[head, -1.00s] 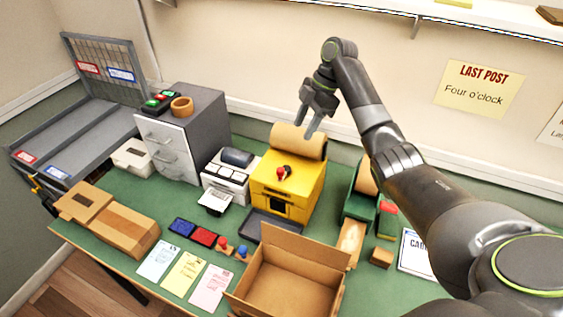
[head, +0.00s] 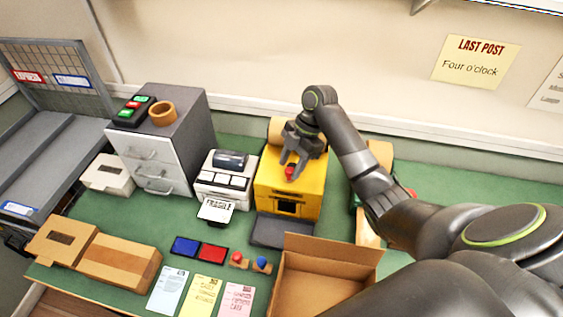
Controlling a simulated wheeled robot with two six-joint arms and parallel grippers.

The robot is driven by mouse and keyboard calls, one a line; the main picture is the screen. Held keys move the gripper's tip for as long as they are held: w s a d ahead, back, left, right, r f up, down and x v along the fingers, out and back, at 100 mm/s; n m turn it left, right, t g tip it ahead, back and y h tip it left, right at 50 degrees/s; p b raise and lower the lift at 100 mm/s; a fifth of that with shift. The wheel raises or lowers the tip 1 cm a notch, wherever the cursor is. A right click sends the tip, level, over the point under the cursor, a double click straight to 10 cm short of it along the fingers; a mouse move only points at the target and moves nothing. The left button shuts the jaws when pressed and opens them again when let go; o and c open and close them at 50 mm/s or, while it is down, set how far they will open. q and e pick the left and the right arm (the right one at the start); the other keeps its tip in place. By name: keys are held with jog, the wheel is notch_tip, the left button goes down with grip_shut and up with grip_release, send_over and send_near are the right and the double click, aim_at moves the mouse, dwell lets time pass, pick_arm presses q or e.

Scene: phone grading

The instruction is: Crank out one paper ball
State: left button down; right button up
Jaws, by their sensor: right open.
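The yellow machine (head: 272,197) stands on the green table, with a brown paper roll (head: 275,130) at its back and a dark slot in its front. A red knob (head: 289,172) is on its top; the rest of the crank is hidden by my gripper. My right gripper (head: 290,174) is open, pointing down over the machine's top, with its fingers around or just beside the red knob; I cannot tell whether they touch it. A dark tray (head: 268,234) lies in front of the slot, and no paper ball shows on it. My left gripper is not in view.
An open cardboard box (head: 335,262) stands in front of the machine at right. A white label printer (head: 222,185) is close on its left, with a grey drawer cabinet (head: 160,155) beyond. Ink pads (head: 200,248), stamps and paper slips lie at the front.

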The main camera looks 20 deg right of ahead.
jog(key=shift+s+a+f, duration=0.15)
jog(key=shift+a+f, duration=0.05)
jog(key=shift+f, duration=0.1)
jog(key=shift+s+f, duration=0.1)
jog(key=shift+f, duration=0.05)
jog(key=shift+d, duration=0.2)
jog(key=shift+c, duration=1.1)
jog(key=shift+a, duration=0.1)
grip_shut()
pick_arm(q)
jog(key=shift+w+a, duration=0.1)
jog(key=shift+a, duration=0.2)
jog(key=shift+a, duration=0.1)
pick_arm(e)
jog(key=shift+m, duration=0.3)
